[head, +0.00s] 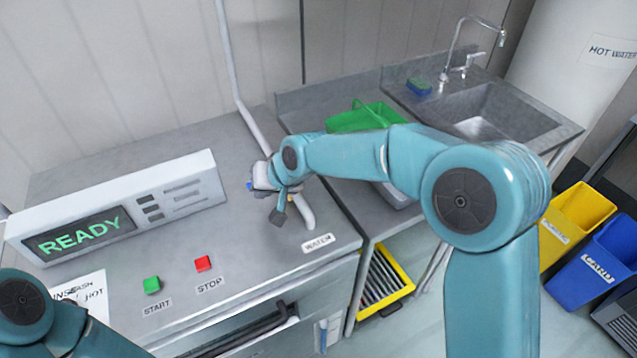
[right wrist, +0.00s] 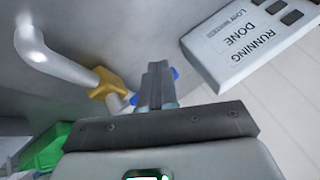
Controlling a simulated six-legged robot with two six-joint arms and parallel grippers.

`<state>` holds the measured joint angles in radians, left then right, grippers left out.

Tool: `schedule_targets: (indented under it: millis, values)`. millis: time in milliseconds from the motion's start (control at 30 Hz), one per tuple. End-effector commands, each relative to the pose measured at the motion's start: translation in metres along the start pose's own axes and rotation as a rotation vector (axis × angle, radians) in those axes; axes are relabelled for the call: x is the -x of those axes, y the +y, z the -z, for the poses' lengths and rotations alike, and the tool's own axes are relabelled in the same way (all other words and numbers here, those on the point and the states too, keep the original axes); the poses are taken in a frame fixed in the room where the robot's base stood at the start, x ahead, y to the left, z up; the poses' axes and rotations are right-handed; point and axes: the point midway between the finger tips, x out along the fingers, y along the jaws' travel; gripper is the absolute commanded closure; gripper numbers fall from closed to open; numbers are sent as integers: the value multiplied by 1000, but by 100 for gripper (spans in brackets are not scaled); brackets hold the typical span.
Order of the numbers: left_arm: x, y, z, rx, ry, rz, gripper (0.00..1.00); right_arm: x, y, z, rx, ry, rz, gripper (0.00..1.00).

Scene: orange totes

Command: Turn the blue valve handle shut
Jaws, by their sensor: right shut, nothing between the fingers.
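The blue valve handle shows only in part in the right wrist view (right wrist: 175,73), as small blue bits on both sides of my right gripper's fingers. In the head view a bit of its blue (head: 249,186) shows at the left of my right gripper (head: 262,182). The brass-yellow valve body (right wrist: 106,86) sits on the white pipe, left of the fingers. My right gripper's fingers (right wrist: 156,72) are shut with nothing between them and overlap the handle in the picture. Whether they touch it cannot be told. My left gripper is out of view.
The white pipe (head: 305,212) ends above the counter near the "WATER" label (head: 318,242). A display box (head: 165,192) reading "READY" stands left. Green (head: 152,285) and red (head: 203,264) buttons are in front. A green tote (head: 355,119) and sink (head: 490,110) are behind.

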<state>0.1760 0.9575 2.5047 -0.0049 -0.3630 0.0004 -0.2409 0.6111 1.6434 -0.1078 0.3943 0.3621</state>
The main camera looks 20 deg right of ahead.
Motion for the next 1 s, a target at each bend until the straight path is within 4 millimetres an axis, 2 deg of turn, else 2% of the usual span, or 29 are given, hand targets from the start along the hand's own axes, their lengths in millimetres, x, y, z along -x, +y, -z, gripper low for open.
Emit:
schedule_targets:
  millis: [333,1000]
  values:
    - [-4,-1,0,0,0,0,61,-8,-9,9,-1,7,1,100]
    - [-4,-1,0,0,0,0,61,-8,-14,13,0,17,7,100]
